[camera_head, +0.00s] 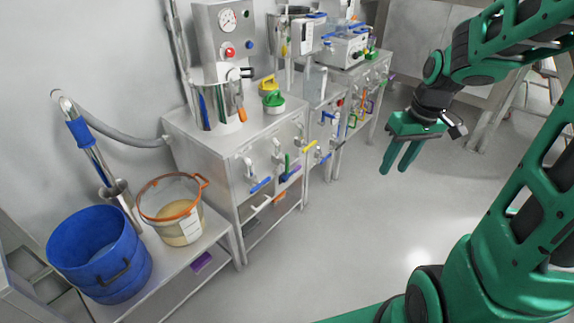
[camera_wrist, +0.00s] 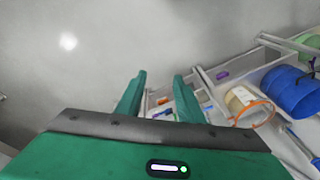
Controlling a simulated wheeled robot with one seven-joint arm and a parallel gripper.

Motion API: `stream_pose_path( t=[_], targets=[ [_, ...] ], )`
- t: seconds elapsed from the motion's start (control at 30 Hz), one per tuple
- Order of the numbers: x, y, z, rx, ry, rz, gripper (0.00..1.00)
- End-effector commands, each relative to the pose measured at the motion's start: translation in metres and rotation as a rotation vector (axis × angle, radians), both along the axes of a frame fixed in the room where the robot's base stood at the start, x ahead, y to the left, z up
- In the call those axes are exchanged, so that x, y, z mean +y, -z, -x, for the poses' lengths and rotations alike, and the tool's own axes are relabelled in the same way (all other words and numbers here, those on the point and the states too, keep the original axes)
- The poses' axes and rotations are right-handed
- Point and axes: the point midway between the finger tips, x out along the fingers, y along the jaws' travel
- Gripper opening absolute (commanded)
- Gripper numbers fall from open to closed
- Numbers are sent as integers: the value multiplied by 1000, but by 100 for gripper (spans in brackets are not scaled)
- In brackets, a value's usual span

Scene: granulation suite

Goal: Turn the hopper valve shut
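My gripper (camera_head: 396,170) hangs in free air at the right of the head view, over the floor, its two green fingers apart with nothing between them. The wrist view also shows the gripper (camera_wrist: 159,80) open and empty. Several valves with coloured lever handles stick out of the steel cabinet fronts, well left of my gripper.
A blue tub (camera_head: 98,255) and a clear bucket with an orange rim (camera_head: 178,230) stand on a low shelf at the lower left. A steel cabinet (camera_head: 215,155) carries a gauge panel (camera_head: 222,40). The grey floor (camera_head: 350,240) between the cabinets and my arm is clear.

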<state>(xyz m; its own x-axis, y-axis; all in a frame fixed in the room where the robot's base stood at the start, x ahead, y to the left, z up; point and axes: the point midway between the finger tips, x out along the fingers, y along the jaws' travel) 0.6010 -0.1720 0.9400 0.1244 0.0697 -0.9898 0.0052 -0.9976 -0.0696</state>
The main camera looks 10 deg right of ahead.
Motion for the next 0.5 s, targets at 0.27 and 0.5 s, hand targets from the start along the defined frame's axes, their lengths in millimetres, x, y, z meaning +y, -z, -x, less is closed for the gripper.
stream_pose_path(
  t=[0.27,0.5],
  targets=[
    [18,48,-97,-111,-277,-78,34],
    [43,94,-169,-245,-479,-168,34]
  ],
)
